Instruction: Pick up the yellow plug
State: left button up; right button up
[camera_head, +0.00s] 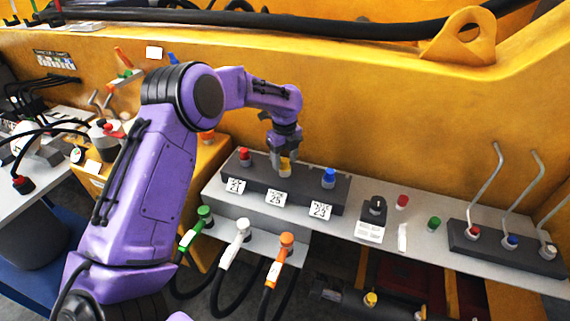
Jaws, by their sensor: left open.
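The yellow plug (286,168) stands in the middle of a dark block (312,192), between a red plug (244,156) and a blue plug (329,177). My left gripper (284,164) points down at the yellow plug from above, with its jaws open. The fingers overlap the plug in the picture and hide part of it. I cannot tell whether they touch it. My right gripper is not in view.
Green (205,214), white (243,228) and orange (286,241) hose connectors are fixed along the front below the block. A black knob (376,205) and metal levers (487,190) stand to the right. A yellow wall (350,110) rises close behind.

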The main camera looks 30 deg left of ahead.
pick_arm(q)
jog(key=shift+s+r, duration=0.2)
jog(key=shift+c, duration=1)
jog(key=shift+s, duration=0.1)
jog(key=c, duration=0.5)
jog(key=shift+d+f, duration=0.1)
grip_shut()
